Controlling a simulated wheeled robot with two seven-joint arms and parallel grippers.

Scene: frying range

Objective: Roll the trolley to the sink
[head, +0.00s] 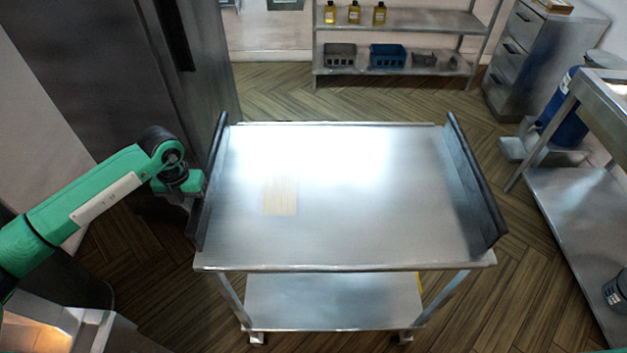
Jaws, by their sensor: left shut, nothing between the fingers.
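The steel trolley (340,225) stands in the middle of the head view, with a flat top, a lower shelf (335,300) and castors. Dark upright handles rise along its left side (208,185) and right side (477,180). My left gripper (194,187) is at the outer face of the left handle, near its middle. It is shut with nothing held; I cannot tell whether it touches the handle. My right gripper is out of view. I cannot make out a sink in this view.
A tall steel cabinet (110,80) stands close on the left. Shelving (395,20) with bottles and bins is at the back. Drawers (540,50) and a steel table (585,215) with a lower shelf line the right. Wooden floor (275,95) is clear behind the trolley.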

